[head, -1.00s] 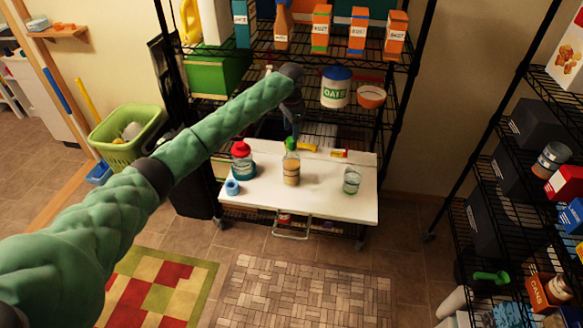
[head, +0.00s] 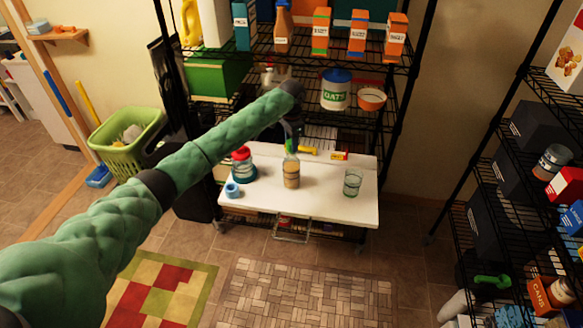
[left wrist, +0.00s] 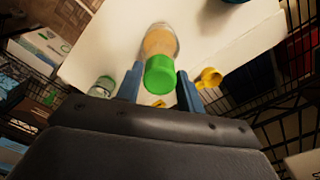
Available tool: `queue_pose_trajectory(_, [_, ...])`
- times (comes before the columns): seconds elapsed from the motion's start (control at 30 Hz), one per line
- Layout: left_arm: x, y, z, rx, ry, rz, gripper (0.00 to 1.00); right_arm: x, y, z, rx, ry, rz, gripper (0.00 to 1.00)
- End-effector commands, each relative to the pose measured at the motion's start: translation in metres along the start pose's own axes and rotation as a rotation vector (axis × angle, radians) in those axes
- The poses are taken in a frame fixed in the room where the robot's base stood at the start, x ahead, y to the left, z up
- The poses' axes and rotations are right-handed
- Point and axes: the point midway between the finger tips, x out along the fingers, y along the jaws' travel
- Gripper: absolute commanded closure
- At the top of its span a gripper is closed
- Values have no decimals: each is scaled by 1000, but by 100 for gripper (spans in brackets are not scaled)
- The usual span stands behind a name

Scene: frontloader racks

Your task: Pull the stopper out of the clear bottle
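A clear bottle (head: 291,178) with tan contents stands upright on a white tabletop (head: 330,205). Its green stopper (head: 291,147) sits in the neck. In the left wrist view the bottle (left wrist: 158,42) lies beyond the fingers, and the green stopper (left wrist: 160,75) shows between them, with a gap on each side. My left gripper (head: 292,138) is directly above the bottle, pointing down, and its fingers (left wrist: 158,88) are open and empty. Whether a finger touches the stopper cannot be told. My right gripper is in neither view.
A red-lidded jar (head: 242,165) and a blue ring (head: 232,188) stand left of the bottle. A clear glass (head: 352,183) stands to the right. A yellow item (head: 308,150) and a small box (head: 339,156) lie behind. A wire shelf with an oats tub (head: 335,92) rises at the back.

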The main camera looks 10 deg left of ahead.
Motion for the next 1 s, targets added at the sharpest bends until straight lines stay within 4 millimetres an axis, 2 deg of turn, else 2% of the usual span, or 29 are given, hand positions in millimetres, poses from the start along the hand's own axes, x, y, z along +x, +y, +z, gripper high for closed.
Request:
queue_pose_trajectory(0.03, [0, 0, 0, 0, 0, 0, 73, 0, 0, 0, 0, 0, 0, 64])
queue_pose_trajectory(0.17, [0, 0, 0, 0, 0, 0, 98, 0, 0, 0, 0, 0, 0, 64])
queue_pose_trajectory(0.2, [0, 0, 0, 0, 0, 0, 100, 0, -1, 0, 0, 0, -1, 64])
queue_pose_trajectory(0.3, [0, 0, 0, 0, 0, 0, 100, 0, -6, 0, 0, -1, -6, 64])
queue_pose_trajectory(1.0, [-8, 0, 0, 0, 0, 0, 100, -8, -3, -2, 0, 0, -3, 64])
